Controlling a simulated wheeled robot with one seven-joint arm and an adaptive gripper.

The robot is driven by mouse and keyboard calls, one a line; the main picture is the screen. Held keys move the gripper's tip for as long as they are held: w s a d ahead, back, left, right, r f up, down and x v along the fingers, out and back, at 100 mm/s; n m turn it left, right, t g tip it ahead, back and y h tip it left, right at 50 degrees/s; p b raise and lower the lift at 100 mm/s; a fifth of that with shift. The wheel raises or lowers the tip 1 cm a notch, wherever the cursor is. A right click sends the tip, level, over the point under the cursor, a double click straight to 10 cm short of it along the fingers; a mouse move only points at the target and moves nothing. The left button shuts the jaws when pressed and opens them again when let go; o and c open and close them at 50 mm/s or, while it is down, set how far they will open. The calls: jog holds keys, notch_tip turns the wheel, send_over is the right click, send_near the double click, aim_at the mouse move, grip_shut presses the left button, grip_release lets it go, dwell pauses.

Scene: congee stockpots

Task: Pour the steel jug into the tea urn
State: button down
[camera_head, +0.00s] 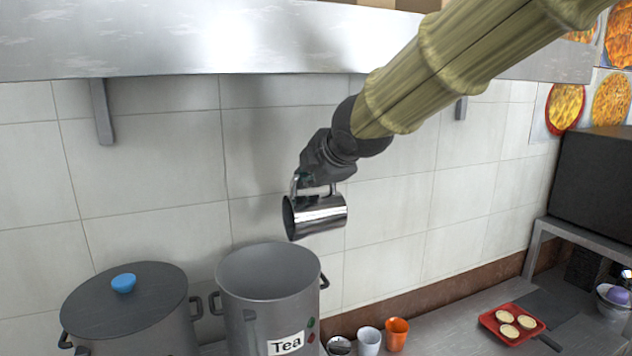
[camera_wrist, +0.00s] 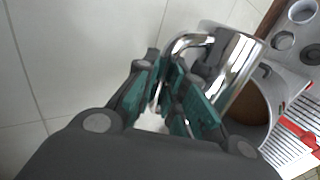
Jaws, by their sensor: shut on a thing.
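The steel jug (camera_head: 318,216) is a shiny cylinder hanging in the air above the tea urn (camera_head: 265,315). It lies about on its side, with its open mouth facing left and slightly down. My gripper (camera_head: 308,180) is shut on its handle from above; the wrist view also shows the fingers (camera_wrist: 175,95) on the handle beside the jug body (camera_wrist: 232,65). The urn is grey, open-topped and labelled Tea. In the wrist view, a round opening with a brown inside (camera_wrist: 252,100) shows partly behind the jug. No stream of liquid is visible.
A lidded pot (camera_head: 130,315) with a blue knob stands left of the urn. A white cup (camera_head: 369,342) and an orange cup (camera_head: 397,335) stand to its right. A red tray (camera_head: 512,325) holds pale round items. A metal shelf (camera_head: 200,45) overhangs above.

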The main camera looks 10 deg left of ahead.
jog(key=shift+s+a+f+b, duration=0.1)
jog(key=shift+s+a+b, duration=0.15)
jog(key=shift+b, duration=0.35)
jog(key=shift+s+a+n+t+b, duration=0.15)
jog(key=shift+a+n+t+b, duration=0.2)
jog(key=shift+b, duration=0.25)
jog(key=shift+s+a+h+b, duration=0.1)
jog(key=shift+a+h+b, duration=0.05)
jog(key=shift+h+b, duration=0.2)
jog(key=shift+a+b, duration=0.15)
jog(key=shift+b, duration=0.45)
jog(key=shift+s+a+b, duration=0.15)
jog(key=shift+b, duration=0.25)
jog(key=shift+s+a+r+n+b, duration=0.15)
jog(key=shift+r+n+b, duration=0.1)
jog(key=shift+b, duration=1.15)
jog(key=shift+s+a+r+n+t+h+b, duration=0.2)
jog(key=shift+s+a+n+t+h+b, duration=0.2)
jog(key=shift+a, duration=0.25)
